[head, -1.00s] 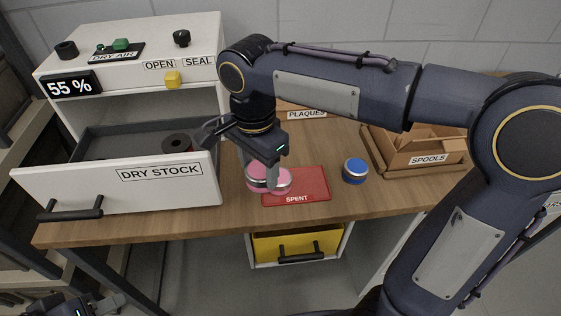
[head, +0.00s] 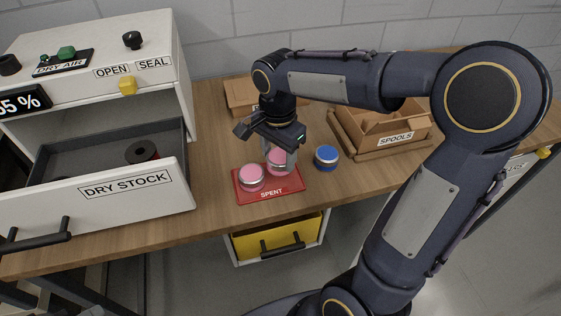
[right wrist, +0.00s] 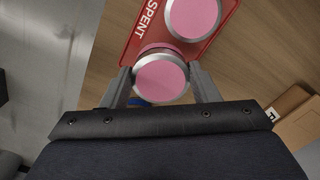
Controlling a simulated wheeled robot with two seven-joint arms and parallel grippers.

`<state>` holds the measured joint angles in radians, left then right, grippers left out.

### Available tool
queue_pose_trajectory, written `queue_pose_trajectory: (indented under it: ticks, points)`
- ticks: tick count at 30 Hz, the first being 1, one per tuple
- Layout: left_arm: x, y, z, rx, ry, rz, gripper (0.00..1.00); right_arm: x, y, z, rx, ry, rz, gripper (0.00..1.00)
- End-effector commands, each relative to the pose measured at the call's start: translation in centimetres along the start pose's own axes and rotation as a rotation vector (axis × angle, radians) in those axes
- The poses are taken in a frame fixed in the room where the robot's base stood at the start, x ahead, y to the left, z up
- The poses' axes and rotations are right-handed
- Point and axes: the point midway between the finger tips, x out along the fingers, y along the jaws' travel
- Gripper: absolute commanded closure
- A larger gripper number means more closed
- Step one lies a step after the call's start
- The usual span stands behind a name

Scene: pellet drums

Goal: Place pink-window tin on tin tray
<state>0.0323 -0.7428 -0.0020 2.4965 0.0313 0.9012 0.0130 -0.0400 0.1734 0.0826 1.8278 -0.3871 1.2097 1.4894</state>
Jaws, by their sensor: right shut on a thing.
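My right gripper (head: 279,160) is shut on a pink-topped tin with a silver rim (head: 277,167). The right wrist view shows this tin (right wrist: 161,79) between the two fingers. It is over the back right part of the red tray marked SPENT (head: 289,186); I cannot tell whether it touches the tray. A second pink-topped tin (head: 251,176) stands upright on the left part of the tray and also shows in the right wrist view (right wrist: 193,16). I see no other sign of which is the tin tray. My left gripper is out of view.
A blue-topped tin (head: 326,155) stands on the table right of the red tray. A SPOOLS box (head: 391,128) is at the back right. The open DRY STOCK drawer (head: 110,205) juts out at left, with a dark spool (head: 141,151) inside. A yellow drawer (head: 275,238) is below.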

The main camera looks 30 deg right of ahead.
Motion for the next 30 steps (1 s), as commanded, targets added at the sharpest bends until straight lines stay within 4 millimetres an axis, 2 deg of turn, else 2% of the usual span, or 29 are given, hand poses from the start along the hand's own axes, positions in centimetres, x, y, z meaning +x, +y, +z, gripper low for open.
queue_pose_trajectory:
  ticks: [3,9,21,22,26,30]
  points:
    - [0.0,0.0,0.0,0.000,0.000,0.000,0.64,1.4,0.2,-0.9,0.003,-0.001,0.006,0.71]
    - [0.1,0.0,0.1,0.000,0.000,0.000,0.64,3.9,0.1,-0.8,0.001,0.000,0.003,0.71]
    - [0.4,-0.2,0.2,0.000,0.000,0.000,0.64,4.4,0.1,-0.7,0.001,0.000,0.001,0.71]
    - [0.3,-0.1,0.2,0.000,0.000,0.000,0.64,4.2,0.1,-0.7,0.001,0.000,0.001,0.41]
    - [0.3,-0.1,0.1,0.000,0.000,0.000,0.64,4.2,0.1,-0.7,0.000,0.000,0.001,0.24]
    - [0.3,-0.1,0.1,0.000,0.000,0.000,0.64,4.2,0.1,-0.7,0.001,0.000,0.001,0.23]
